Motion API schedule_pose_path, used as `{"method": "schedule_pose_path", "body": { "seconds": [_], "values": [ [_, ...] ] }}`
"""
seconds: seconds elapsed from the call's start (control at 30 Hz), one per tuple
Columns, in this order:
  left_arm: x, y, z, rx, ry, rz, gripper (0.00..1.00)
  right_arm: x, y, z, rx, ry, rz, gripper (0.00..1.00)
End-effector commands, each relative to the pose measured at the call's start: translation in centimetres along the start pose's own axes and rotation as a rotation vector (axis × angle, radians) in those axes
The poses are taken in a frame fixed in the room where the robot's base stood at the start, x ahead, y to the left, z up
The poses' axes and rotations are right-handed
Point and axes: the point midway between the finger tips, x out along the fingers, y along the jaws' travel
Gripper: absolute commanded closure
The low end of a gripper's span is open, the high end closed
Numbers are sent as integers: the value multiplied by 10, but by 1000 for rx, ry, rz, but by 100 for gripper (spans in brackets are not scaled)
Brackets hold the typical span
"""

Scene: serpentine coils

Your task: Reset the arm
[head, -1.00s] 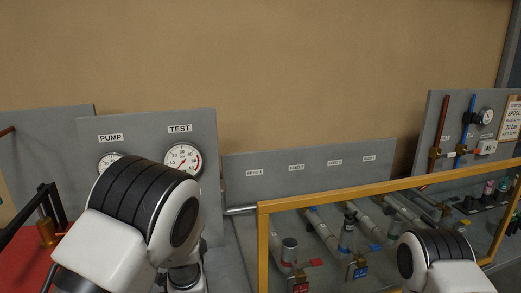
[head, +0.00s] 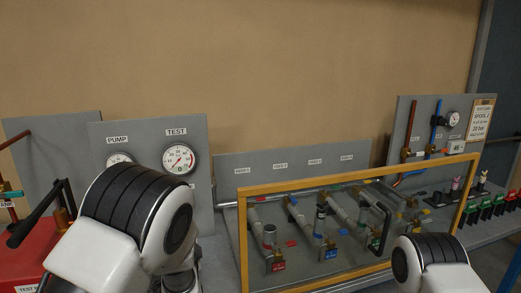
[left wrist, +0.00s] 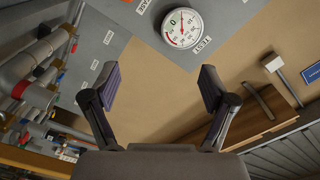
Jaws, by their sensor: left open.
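My left gripper (left wrist: 158,88) is open and empty in the left wrist view, with its two fingers spread apart. Beyond it are the tan wall and the grey panel with the TEST gauge (left wrist: 183,28). In the head view my left arm (head: 130,215) rises at the lower left in front of the PUMP and TEST gauge panel; its gripper is hidden there. My right arm (head: 435,262) shows at the lower right, and its gripper is out of the picture.
A yellow frame (head: 242,235) stands in front of several grey pipes with red and blue valve tags. A red box (head: 28,262) with a black lever is at the far left. The upper wall is clear.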

Motion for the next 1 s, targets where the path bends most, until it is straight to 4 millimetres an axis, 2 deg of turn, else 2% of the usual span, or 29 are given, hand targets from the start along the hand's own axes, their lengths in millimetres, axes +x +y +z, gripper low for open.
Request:
{"method": "schedule_pose_path", "body": {
  "seconds": [0.03, 0.37, 0.53, 0.67, 0.77, 0.87, 0.9, 0.97, 1.0],
  "values": [
    [0, 0, 0, 0, -1, 1, 16, 0, 0, 0, 0, 0, 0, 16],
    [-19, 51, 62, -66, -99, 148, 16, 14, 0, 0, 0, 1, 0, 16],
    [-41, 88, 109, -119, -188, 259, 16, 24, 0, 0, 0, 1, 0, 16],
    [-69, 123, 156, -177, -289, 367, 16, 35, 0, 0, 0, 0, 0, 16],
    [-104, 157, 202, -237, -405, 470, 16, 46, 0, 0, 0, 0, 0, 16],
    [-160, 196, 258, -316, -577, 598, 16, 61, 0, 0, 0, 0, 0, 16],
    [-187, 210, 280, -351, -658, 648, 16, 67, 0, 0, 0, 0, 0, 16],
    [-231, 228, 310, -402, -786, 718, 16, 76, 0, 0, 0, 0, 0, 16],
    [-261, 237, 328, -434, -875, 761, 16, 82, 1, 0, 0, 0, 0, 16]
  ]
}}
